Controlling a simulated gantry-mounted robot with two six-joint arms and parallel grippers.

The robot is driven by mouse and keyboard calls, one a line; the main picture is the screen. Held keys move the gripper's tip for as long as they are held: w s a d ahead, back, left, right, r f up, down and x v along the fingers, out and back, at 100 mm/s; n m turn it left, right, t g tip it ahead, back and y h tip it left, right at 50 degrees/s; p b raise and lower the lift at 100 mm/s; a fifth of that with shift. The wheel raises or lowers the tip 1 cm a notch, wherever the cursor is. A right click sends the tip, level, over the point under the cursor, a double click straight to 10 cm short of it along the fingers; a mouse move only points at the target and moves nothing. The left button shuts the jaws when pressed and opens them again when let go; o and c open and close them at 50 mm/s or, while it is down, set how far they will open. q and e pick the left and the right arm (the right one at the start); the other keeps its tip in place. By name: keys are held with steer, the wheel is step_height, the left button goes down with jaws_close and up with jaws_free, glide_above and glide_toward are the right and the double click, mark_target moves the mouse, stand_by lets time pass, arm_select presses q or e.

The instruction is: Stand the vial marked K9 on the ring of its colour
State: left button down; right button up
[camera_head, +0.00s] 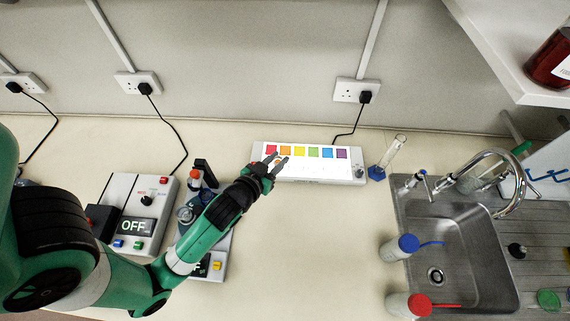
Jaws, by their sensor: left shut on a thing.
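A white panel (318,171) lies at the back of the bench with a row of coloured squares: red, orange, yellow, green, blue and purple. Any rings on it are too small to make out. My left gripper (277,158) is over the panel's left end, by the red and orange squares. It is shut on a small orange-looking thing (278,162), apparently a vial, mostly hidden by the fingers. No K9 marking is readable, and I cannot tell whether it touches the panel. My right gripper is not in view.
A sink (465,262) with a tap is at right. A glass cylinder (392,152) stands beside the panel. A blue-topped bottle (400,246) and a red-topped bottle (408,304) stand left of the sink. Bench devices (137,215) are at left. The middle bench is clear.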

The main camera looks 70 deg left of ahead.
arm_select(q)
steer(key=w+a+f, duration=0.1)
steer(key=f, duration=0.1)
steer(key=w+a+f+b, duration=0.1)
steer(key=a+f, duration=0.1)
steer(key=w+a+f, duration=0.2)
steer(key=shift+a+b, duration=0.1)
steer(key=shift+b, duration=0.3)
steer(key=shift+w+a+f+b, duration=0.15)
steer(key=shift+f+b, duration=0.45)
steer(key=shift+f, duration=1.15)
steer(key=shift+f, duration=0.15)
steer(key=c, duration=0.6)
jaws_free()
steer(key=shift+c, duration=0.2)
